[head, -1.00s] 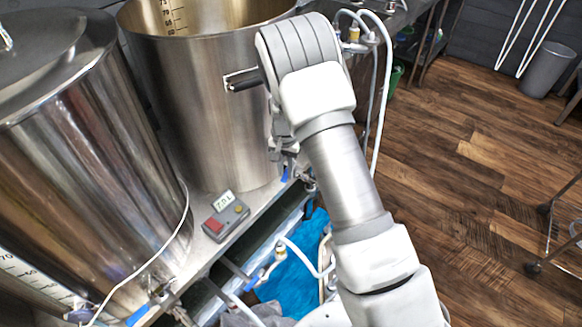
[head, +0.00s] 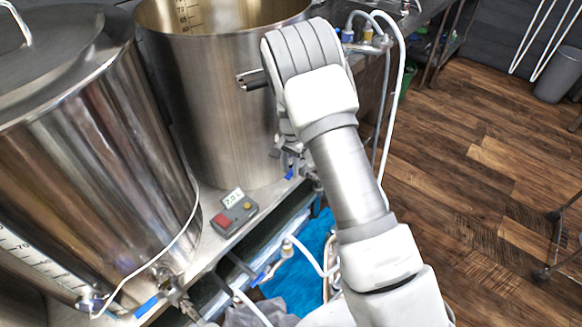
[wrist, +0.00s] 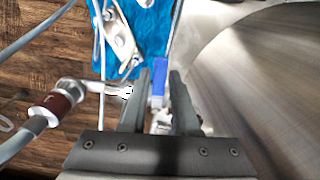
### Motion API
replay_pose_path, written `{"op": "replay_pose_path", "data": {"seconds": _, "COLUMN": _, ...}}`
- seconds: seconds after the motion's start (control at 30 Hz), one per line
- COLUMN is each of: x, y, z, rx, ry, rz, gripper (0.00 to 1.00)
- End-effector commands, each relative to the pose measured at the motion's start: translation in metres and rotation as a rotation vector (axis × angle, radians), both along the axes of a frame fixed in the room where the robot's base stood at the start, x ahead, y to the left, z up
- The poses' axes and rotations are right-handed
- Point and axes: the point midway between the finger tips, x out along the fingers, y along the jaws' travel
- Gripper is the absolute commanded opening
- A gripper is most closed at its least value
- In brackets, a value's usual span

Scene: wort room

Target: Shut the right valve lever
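The right valve lever is a small blue handle (head: 289,174) low on the front of the right steel kettle (head: 215,110), next to my arm. In the wrist view the blue lever (wrist: 158,92) lies between the two dark fingers of my gripper (wrist: 160,73). The fingers stand apart with a narrow gap around the lever; I see no clear grip on it. In the head view my arm hides most of the gripper. The valve body behind the lever is partly hidden by the fingers.
The left kettle (head: 90,150) has its own blue-handled valve (head: 147,306). Hoses and a blue cloth (head: 300,272) lie below. The wooden floor (head: 475,190) at right is mostly clear.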

Motion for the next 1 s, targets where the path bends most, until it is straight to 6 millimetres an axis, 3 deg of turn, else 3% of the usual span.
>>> {"op": "replay_pose_path", "data": {"seconds": 0.03, "x": 0.0, "y": 0.0, "z": 0.0, "rx": 0.0, "ry": 0.0, "rz": 0.0, "gripper": 0.4}}
{"op": "replay_pose_path", "data": {"seconds": 0.1, "x": 0.0, "y": 0.0, "z": 0.0, "rx": 0.0, "ry": 0.0, "rz": 0.001, "gripper": 0.53}}
{"op": "replay_pose_path", "data": {"seconds": 0.53, "x": -0.001, "y": -0.003, "z": -0.001, "rx": 0.0, "ry": -0.002, "rz": 0.04, "gripper": 0.53}}
{"op": "replay_pose_path", "data": {"seconds": 1.0, "x": -0.012, "y": -0.029, "z": -0.002, "rx": 0.0, "ry": -0.003, "rz": 0.457, "gripper": 0.53}}
